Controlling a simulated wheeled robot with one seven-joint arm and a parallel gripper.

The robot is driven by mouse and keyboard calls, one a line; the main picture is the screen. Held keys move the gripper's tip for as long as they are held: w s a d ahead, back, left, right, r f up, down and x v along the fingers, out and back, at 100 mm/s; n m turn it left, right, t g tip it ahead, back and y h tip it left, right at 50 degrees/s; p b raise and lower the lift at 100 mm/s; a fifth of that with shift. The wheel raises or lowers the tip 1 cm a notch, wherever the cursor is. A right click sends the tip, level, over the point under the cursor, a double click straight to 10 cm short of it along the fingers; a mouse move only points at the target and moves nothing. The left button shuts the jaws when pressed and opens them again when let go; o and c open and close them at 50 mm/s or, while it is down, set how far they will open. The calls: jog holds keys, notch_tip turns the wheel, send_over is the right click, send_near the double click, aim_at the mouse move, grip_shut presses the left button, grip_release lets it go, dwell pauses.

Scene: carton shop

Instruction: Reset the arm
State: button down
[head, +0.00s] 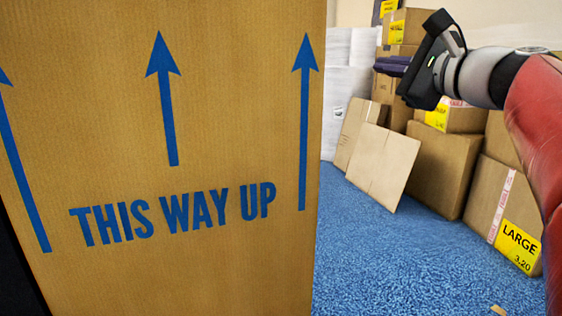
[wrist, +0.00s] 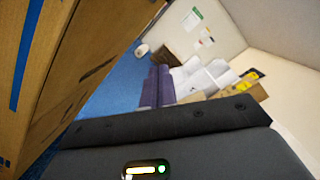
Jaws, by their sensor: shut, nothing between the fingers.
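My gripper (head: 380,66) is at the upper right of the head view, raised in the air and pointing left. Its dark purple fingers are shut and empty. In the wrist view the fingers (wrist: 157,88) show side by side, pressed together, with nothing between them. My red and grey arm reaches in from the right edge of the head view. In that view the gripper shows in front of stacked cartons and apart from the large carton (head: 230,130) at the left.
The large carton, marked THIS WAY UP, fills the left of both views, close to my gripper in the wrist view (wrist: 70,60). Several cartons (head: 440,165) stand along the right wall. Flat cardboard sheets (head: 385,165) lean there. The blue carpet (head: 400,260) between is mostly clear.

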jog(key=s+a+f+n+g+h, duration=0.1)
jog(key=s+a+f+n+g, duration=0.1)
jog(key=f, duration=0.4)
jog(key=s+a+f+n+g+h, duration=0.1)
jog(key=s+a+f+n+g, duration=0.15)
jog(key=f, duration=0.25)
jog(key=s+f+n+g+h, duration=0.2)
jog(key=s+f+n, duration=0.2)
jog(key=f, duration=0.5)
jog(key=s+d+f+n+g+h, duration=0.1)
jog(key=s+f+n+g+h, duration=0.1)
jog(key=s+f+n, duration=0.3)
jog(key=s+f+n+g+h, duration=0.2)
jog(key=s+f+n, duration=0.3)
jog(key=s+f, duration=0.5)
notch_tip(320, 180, down, 5)
jog(key=shift+d+h+p, duration=0.2)
jog(key=shift+h+p, duration=0.25)
jog(key=shift+h, duration=0.05)
